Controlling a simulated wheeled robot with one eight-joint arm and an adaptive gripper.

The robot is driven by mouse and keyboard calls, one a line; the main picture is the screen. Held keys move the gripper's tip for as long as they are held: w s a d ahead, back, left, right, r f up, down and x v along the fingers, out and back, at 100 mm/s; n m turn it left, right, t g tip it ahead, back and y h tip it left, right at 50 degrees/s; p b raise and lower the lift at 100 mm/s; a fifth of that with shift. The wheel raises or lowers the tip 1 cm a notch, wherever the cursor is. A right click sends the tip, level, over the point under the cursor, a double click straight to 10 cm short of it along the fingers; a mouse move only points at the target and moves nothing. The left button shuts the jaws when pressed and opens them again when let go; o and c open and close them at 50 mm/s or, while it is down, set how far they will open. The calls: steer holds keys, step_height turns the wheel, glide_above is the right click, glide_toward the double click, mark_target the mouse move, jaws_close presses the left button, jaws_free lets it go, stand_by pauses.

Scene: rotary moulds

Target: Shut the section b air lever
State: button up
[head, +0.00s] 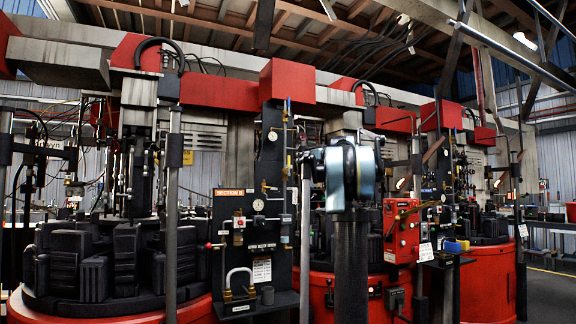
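The section B panel (255,172) is a tall dark board left of centre, with an orange SECTION B sign (233,192). A small lever with a red knob (209,246) sticks out at the panel's left edge. I cannot tell whether it is the air lever or which way it is set. Small valves and fittings (239,222) sit below the sign, next to a round gauge (258,205). My arm rises in the foreground right of the panel, with a pale metallic joint at its top. I cannot make out my gripper's fingers in this view.
A rotary mould with black blocks (95,270) stands left of the panel on a red base. A red control box (402,230) stands to the right. Vertical posts (172,215) and (305,240) flank the panel. A shelf (255,304) juts out at its foot.

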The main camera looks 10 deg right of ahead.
mark_target(289, 160)
steer(key=x, duration=1.2)
steer(key=shift+w+a, duration=0.15)
steer(key=shift+a, duration=0.05)
steer(key=shift+f, duration=0.1)
jaws_close()
steer(key=shift+a, duration=0.1)
